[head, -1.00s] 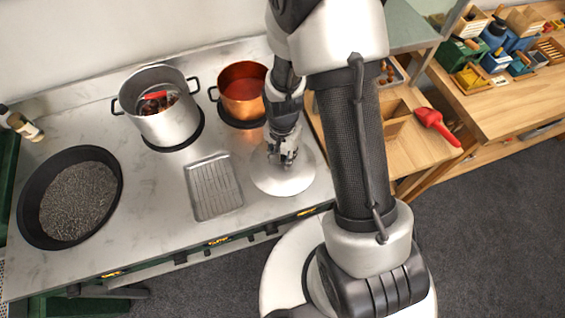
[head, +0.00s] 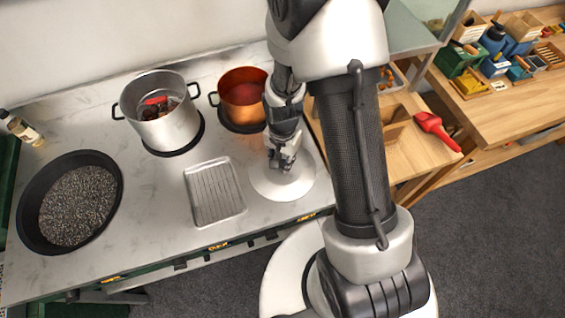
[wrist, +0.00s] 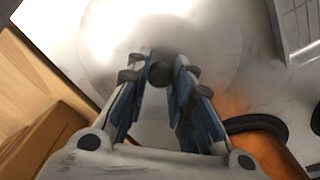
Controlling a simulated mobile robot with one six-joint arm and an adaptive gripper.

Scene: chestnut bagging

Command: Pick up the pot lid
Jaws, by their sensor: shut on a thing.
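The pot lid (head: 291,187) is a round, pale metal disc at the right end of the stove top, in front of the copper pot. In the wrist view the lid (wrist: 205,45) fills the upper middle, with its small dark knob (wrist: 160,73) between my fingertips. My gripper (head: 281,162) is over the lid's middle, and the wrist view shows my gripper (wrist: 158,76) shut on the knob. Whether the lid is clear of the surface I cannot tell. My arm hides part of the lid's far side.
A steel pot (head: 168,128) with dark and red contents and a copper pot (head: 228,101) with red liquid stand at the back. A ribbed metal tray (head: 215,192) lies left of the lid. A black pan (head: 28,222) stands far left. A red scoop (head: 436,130) lies on the wooden bench.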

